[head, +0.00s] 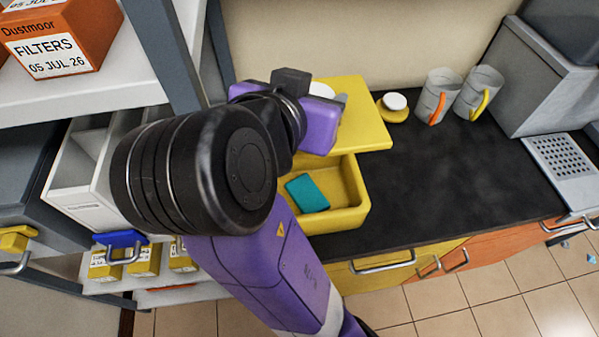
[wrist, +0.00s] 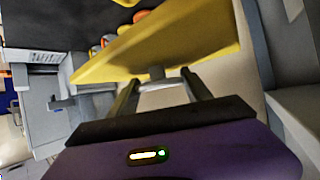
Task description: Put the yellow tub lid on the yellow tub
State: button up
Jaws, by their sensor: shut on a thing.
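The yellow tub (head: 358,211) stands open on the dark counter in the head view, with a teal block (head: 307,193) inside. The yellow tub lid (head: 368,128) is a flat yellow plate behind the tub in the picture, apart from its opening; its exact height is hard to tell. In the wrist view the lid (wrist: 190,45) spans the space beyond my gripper (wrist: 155,78). My fingers are shut on its small grey handle. In the head view my purple wrist hides part of the lid, my fingertips and the tub's left side.
A grey machine (head: 545,75) is at the right. Shelving (head: 90,90) rises close on the left. The counter's middle right (head: 470,165) is clear.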

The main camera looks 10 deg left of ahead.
notch_tip(320, 180, down, 17)
dwell(0.5)
jog(key=shift+f+b, duration=0.15)
jog(key=shift+b, duration=0.2)
jog(key=o, duration=1.5)
jog(key=v, duration=1.2)
jog(key=shift+s, duration=0.1)
